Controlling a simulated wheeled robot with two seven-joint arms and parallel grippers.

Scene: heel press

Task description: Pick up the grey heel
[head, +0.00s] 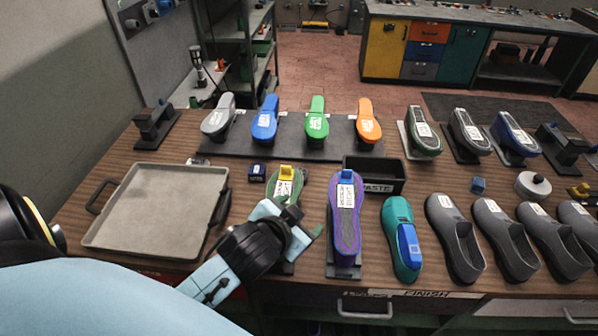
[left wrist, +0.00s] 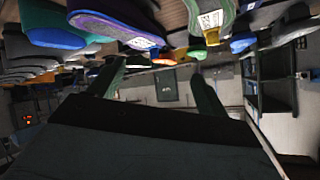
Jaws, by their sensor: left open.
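The grey heel (head: 218,119) stands at the far left of a row of coloured heels at the back of the bench, with a white label on it. My left gripper (head: 306,220) is low over the front of the bench, in front of the green-edged sole with a yellow heel (head: 287,173), partly hiding it. It is well to the right of and nearer than the grey heel. In the left wrist view its two fingers (left wrist: 158,82) are apart with nothing between them. I cannot pick out the grey heel in that view. My right gripper is not in view.
Blue (head: 265,120), green (head: 317,118) and orange (head: 367,122) heels stand beside the grey one on a dark mat (head: 235,145). A grey tray (head: 155,210) lies at the left. A purple sole (head: 345,215) and a black paste box (head: 385,183) are close to my gripper.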

